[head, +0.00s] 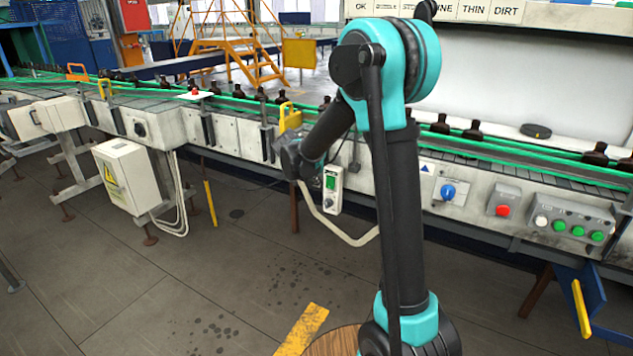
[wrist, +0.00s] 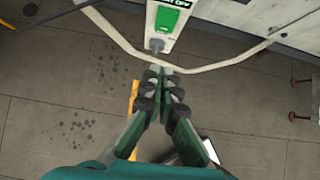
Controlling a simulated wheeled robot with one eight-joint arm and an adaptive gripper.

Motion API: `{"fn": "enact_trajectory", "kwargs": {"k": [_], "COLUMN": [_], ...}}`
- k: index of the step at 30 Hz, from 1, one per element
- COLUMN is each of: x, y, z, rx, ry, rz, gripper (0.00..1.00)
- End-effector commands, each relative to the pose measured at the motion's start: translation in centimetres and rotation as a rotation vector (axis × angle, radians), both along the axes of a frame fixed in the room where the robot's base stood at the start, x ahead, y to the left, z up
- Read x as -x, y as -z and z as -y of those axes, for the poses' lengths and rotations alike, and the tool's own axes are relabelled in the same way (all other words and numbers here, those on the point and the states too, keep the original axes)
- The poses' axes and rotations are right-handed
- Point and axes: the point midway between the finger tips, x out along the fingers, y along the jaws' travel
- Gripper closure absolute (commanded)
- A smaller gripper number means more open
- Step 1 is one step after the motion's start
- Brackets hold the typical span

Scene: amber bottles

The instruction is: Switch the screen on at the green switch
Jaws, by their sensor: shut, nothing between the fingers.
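The green switch (head: 331,182) sits on a small white box on the front of the conveyor. In the wrist view the green switch (wrist: 167,19) is at the top centre, with a grey round fitting below it. My gripper (wrist: 163,78) is shut and empty, its fingertips below the switch in that picture and not visibly touching it. In the head view my gripper (head: 292,158) is just left of the switch box, its fingertips hard to make out. A large pale panel (head: 480,85), which may be the screen, stands behind the conveyor; I cannot tell whether it is lit.
A blue knob (head: 448,192), a red button (head: 502,210) and several green buttons line the conveyor front at right. Amber bottles (head: 472,130) stand on the belt. A pale hose (head: 345,237) hangs below the switch. The floor in front is mostly clear.

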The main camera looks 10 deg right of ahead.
Motion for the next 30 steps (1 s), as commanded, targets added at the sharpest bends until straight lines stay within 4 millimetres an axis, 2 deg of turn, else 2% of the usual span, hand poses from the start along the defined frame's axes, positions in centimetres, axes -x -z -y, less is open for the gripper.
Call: {"fn": "enact_trajectory", "kwargs": {"k": [12,15,21,30], "x": [-3.9,-5.2,-6.6,-6.9], "y": [6.0,6.0,6.2,6.2], "z": [2.9,3.8,4.8,4.9], "rx": [-0.001,0.0,0.0,0.0], "ry": [0.002,0.001,-0.001,-0.001], "rz": [-0.001,0.0,0.0,0.0], "gripper": [1.0,1.0,1.0,1.0]}}
